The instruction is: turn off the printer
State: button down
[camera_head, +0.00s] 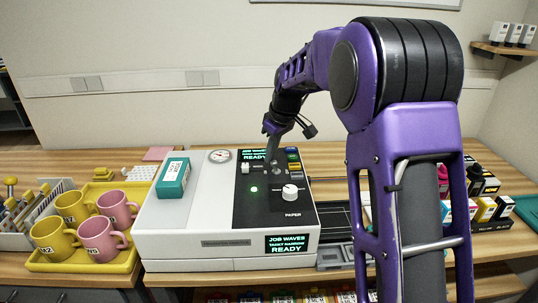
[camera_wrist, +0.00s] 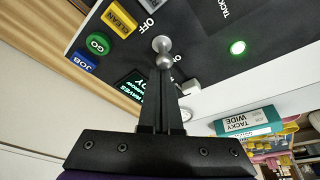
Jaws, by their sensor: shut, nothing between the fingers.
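The printer (camera_head: 180,222) is a white box with a black control panel on top. Its screen (camera_head: 290,243) is lit and ends in "READY", and a green lamp (camera_head: 254,189) glows; the lamp also shows in the wrist view (camera_wrist: 237,47). A small metal toggle lever with a rounded end (camera_wrist: 162,44) stands on the panel near "OFF" lettering. My gripper (camera_head: 270,160) is shut and empty, pointing down over the panel's back part. In the wrist view its fingertips (camera_wrist: 163,72) are right by the lever; I cannot tell whether they touch.
Yellow, green and blue buttons (camera_wrist: 97,43) line the panel's edge. A white knob (camera_head: 290,191) stands nearer the front. A teal box (camera_head: 173,178) lies on the printer's left. A yellow tray (camera_head: 85,265) of mugs sits left; ink boxes (camera_head: 485,209) stand right.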

jog(key=shift+d+y+b, duration=0.8)
jog(key=shift+y, duration=0.4)
jog(key=shift+a+r, duration=0.1)
jog(key=shift+r, duration=0.1)
jog(key=shift+r+p, duration=0.6)
jog(key=shift+r, duration=0.1)
